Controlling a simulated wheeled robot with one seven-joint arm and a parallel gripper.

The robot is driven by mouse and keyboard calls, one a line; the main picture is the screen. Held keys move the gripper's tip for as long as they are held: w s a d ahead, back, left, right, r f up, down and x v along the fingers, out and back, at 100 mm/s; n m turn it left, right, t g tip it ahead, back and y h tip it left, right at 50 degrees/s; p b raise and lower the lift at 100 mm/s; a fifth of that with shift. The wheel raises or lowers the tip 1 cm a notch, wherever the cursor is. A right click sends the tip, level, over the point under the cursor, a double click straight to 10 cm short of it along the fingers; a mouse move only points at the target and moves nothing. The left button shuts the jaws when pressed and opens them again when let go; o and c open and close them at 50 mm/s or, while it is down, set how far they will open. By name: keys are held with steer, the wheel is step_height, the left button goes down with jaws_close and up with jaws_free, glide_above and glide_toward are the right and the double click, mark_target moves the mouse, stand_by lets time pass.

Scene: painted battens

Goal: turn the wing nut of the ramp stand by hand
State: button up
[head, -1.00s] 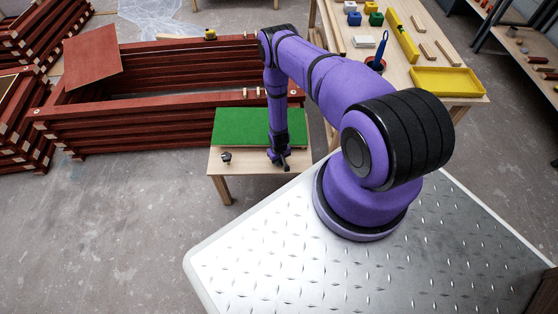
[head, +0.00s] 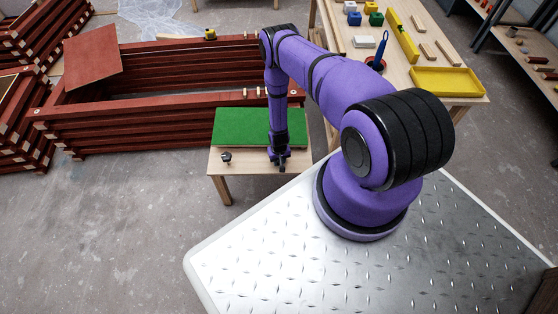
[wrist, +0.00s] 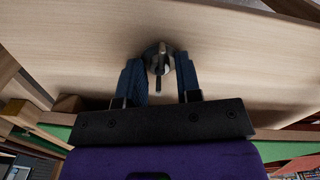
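The ramp stand is a low pale wooden stand (head: 248,167) with a green panel (head: 238,126) on its far part. In the wrist view a metal wing nut (wrist: 159,60) sits on the bare wood (wrist: 80,50). Its thin wing lies between the two blue fingers of my gripper (wrist: 160,62), with a gap visible on each side, so the gripper looks open around it. In the head view my gripper (head: 279,160) is low at the stand's near right part and hides this nut. A second dark knob (head: 226,157) stands upright at the stand's near left.
Stacked red-brown battens (head: 150,125) stand behind and left of the stand, with a red-brown board (head: 92,57) leaning on them. A workbench (head: 400,76) at right holds a yellow tray (head: 450,80), coloured blocks and wood strips. Grey floor (head: 120,220) is clear in front.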

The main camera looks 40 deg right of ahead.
steer(key=shift+o, duration=0.8)
step_height(320, 180, up, 11)
stand_by(0.5)
